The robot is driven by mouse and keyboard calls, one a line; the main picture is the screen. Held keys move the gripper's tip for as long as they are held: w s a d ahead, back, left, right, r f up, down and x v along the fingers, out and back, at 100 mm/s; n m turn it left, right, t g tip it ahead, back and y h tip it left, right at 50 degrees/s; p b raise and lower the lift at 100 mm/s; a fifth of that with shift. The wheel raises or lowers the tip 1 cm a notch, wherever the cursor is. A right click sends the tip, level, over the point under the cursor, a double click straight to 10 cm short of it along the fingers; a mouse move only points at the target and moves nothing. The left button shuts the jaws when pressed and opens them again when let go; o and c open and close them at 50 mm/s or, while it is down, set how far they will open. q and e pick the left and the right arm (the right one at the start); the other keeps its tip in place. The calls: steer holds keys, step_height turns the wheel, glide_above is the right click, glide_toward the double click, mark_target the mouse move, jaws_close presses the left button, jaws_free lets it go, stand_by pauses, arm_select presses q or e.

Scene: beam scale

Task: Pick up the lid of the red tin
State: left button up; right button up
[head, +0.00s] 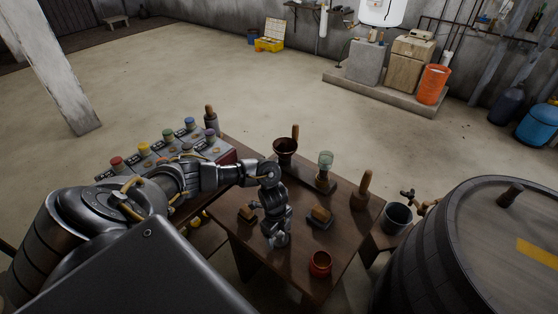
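A small red tin (320,264) stands upright near the front right edge of the dark wooden table (265,270). Its top shows a red rim around a darker middle; I cannot tell whether this is its lid or the open inside. No separate lid can be made out. My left gripper (278,240) points down over the table, to the left of the tin and apart from it. Its fingers are small and dark, and I cannot tell whether they are open. Nothing is clearly seen in it. My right gripper is not in view.
A wooden block (320,215) on a dark base lies behind the tin. A wooden-handled tool (361,191), a glass-topped piece (325,162) and a dark bowl (285,148) stand farther back. Colour-topped jars stand at left. A large barrel (470,250) stands at right.

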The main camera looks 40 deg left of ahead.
arm_select(q)
steer(key=c, duration=0.8)
steer(key=shift+r, duration=0.1)
